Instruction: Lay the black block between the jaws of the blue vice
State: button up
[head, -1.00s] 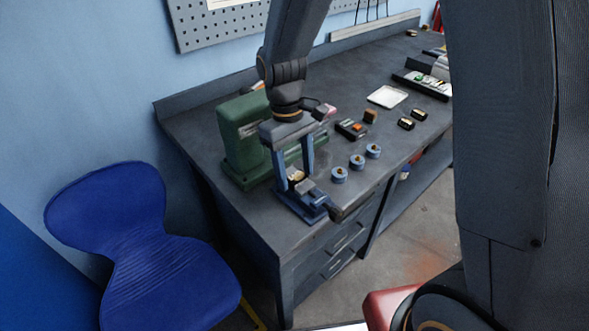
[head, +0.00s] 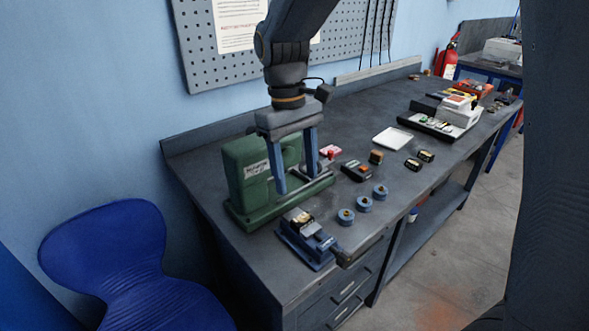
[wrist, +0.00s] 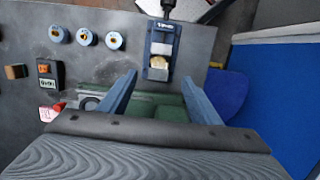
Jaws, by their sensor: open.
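The blue vice (head: 312,246) stands at the near edge of the bench, and it also shows in the wrist view (wrist: 161,28). A small dark block with a gold-coloured top (head: 299,218) lies in the vice. In the wrist view its gold top (wrist: 158,62) shows between the two grey jaws. Its dark sides are mostly hidden there, so I cannot tell how fully it is seated. My gripper (head: 296,184) is open and empty, above and behind the vice, apart from the block.
A green machine (head: 255,180) stands close behind my gripper. Several blue round holders (head: 364,205) stand right of the vice. Two dark blocks with gold tops (head: 412,165), a brown block (head: 376,157) and a white tray (head: 392,138) lie farther right. A blue chair (head: 110,255) stands left.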

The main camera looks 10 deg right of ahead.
jog(key=s+d+f+m+t, duration=0.1)
jog(key=s+d+f+m, duration=0.2)
jog(key=d, duration=0.3)
jog(key=s+d+f+m+t+y, duration=0.1)
jog(key=s+d+f+m, duration=0.2)
jog(key=s+d+f, duration=0.2)
jog(key=shift+s+d+f+m+t, duration=0.3)
jog(key=shift+s+d+f+m, duration=0.15)
jog(key=shift+d, duration=0.75)
jog(key=shift+r, duration=0.2)
